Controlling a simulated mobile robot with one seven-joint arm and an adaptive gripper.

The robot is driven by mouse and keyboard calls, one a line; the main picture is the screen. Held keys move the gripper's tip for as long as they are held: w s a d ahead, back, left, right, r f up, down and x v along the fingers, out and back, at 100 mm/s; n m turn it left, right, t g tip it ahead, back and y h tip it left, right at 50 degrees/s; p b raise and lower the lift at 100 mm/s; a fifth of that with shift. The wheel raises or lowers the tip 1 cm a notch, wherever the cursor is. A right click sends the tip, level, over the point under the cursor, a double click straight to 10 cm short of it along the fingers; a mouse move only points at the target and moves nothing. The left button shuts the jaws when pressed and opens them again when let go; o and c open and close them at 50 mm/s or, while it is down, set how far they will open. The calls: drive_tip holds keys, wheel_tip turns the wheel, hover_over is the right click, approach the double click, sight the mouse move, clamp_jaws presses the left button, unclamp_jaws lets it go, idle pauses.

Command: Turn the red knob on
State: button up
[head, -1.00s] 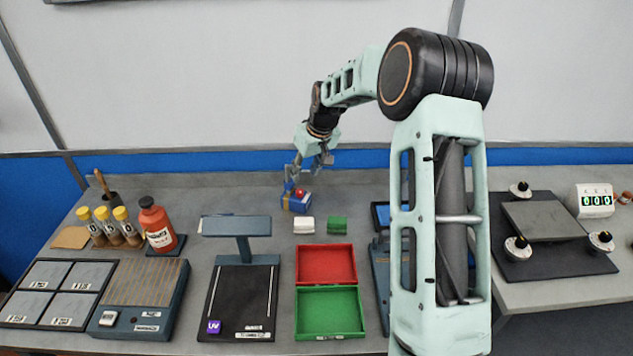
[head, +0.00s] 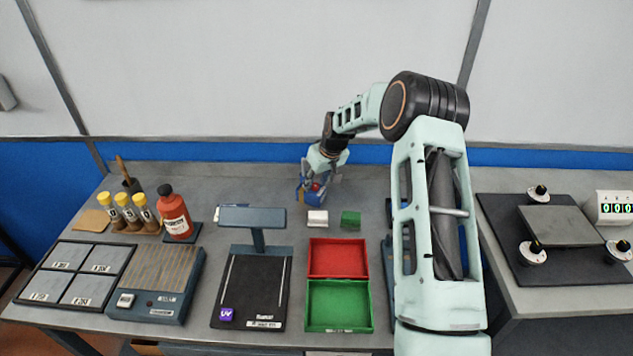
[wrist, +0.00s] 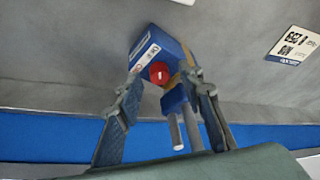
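The red knob (wrist: 158,73) is on the face of a small blue box (wrist: 146,49) with white labels. In the head view the red knob (head: 316,187) shows small at the back of the bench, partly covered by my gripper (head: 314,182). In the wrist view my gripper (wrist: 164,78) has its two fingers spread, one on each side of the knob. The knob sits in the gap, and I see no finger closed on it. Whether the fingertips touch the box is unclear. Two grey rods (wrist: 183,128) extend from a blue part beside the knob.
Red (head: 338,241) and green (head: 312,326) trays are nearer. A stand (head: 252,217) and an orange-red bottle (head: 174,212) are left. A labelled card (wrist: 293,46) lies apart from the box.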

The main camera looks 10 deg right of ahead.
drive_tip(key=shift+f, duration=0.2)
clamp_jaws()
drive_tip(key=shift+n+b, duration=0.35)
drive_tip(key=shift+n, duration=0.05)
drive_tip(key=shift+w+d+f+n+g+y+b, duration=0.15)
drive_tip(key=shift+n+y+b, duration=0.15)
drive_tip(key=shift+n, duration=0.2)
drive_tip(key=shift+d+n+g+y+b, duration=0.1)
drive_tip(key=shift+n+g+y+b, duration=0.1)
drive_tip(key=shift+n+b, duration=0.25)
drive_tip(key=n+g+y+b, duration=0.1)
drive_tip(key=n, duration=0.2)
drive_tip(key=shift+w+n, duration=0.1)
drive_tip(key=shift+n, duration=0.25)
drive_tip(key=n+g, duration=0.1)
drive_tip(key=n, duration=0.4)
drive_tip(key=shift+w+r+g+y, duration=0.2)
drive_tip(key=shift+g+y, duration=0.15)
drive_tip(key=shift+y, duration=0.05)
drive_tip(key=shift+n, duration=0.4)
